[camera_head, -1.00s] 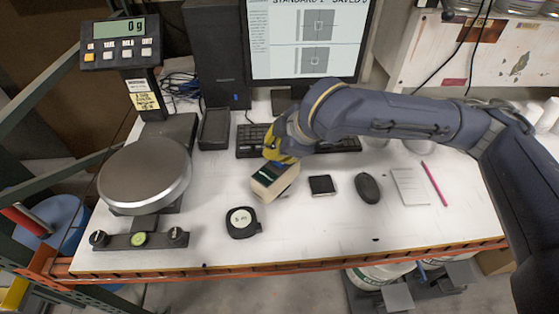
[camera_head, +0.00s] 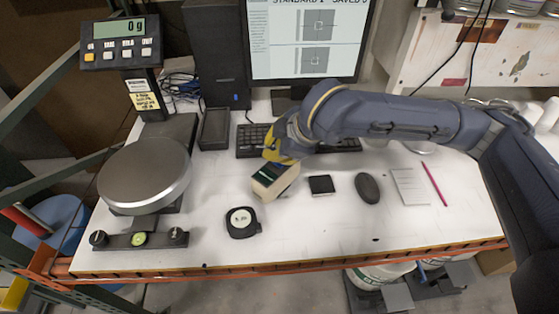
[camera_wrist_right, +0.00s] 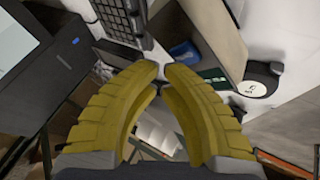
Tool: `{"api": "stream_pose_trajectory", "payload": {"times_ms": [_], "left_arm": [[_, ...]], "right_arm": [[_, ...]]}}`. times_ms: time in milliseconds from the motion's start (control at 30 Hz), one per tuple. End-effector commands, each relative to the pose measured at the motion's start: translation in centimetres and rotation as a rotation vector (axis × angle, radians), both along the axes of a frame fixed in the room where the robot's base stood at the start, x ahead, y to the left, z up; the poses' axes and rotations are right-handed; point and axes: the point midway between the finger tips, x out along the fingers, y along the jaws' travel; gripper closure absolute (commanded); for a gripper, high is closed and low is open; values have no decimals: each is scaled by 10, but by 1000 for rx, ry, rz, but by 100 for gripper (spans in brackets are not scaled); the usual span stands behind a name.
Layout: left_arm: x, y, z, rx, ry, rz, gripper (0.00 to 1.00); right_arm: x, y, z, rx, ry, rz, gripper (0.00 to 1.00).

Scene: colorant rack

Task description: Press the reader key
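The reader (camera_head: 274,181) is a cream, block-shaped device with a dark green screen, standing on the white bench in the middle of the head view. It also shows in the right wrist view (camera_wrist_right: 205,35), with a blue key (camera_wrist_right: 186,51) beside its dark green face. My right gripper (camera_head: 270,154) has yellow fingers and is at the far end of the reader, close to the key. In the wrist view its fingertips (camera_wrist_right: 162,72) are nearly together with nothing between them. I cannot tell whether they touch the key. My left gripper is not in view.
A keyboard (camera_head: 252,140) lies behind the reader, below the monitor (camera_head: 305,40). A tape measure (camera_head: 242,222), a small black square (camera_head: 321,185) and a mouse (camera_head: 367,188) lie nearby. A scale (camera_head: 143,175) stands at left. The bench front is mostly clear.

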Motion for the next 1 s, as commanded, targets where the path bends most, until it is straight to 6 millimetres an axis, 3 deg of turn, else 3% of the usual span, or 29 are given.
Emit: {"api": "stream_pose_trajectory", "payload": {"times_ms": [1000], "left_arm": [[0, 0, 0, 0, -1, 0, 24]], "right_arm": [[0, 0, -9, 0, 1, 0, 100]]}}
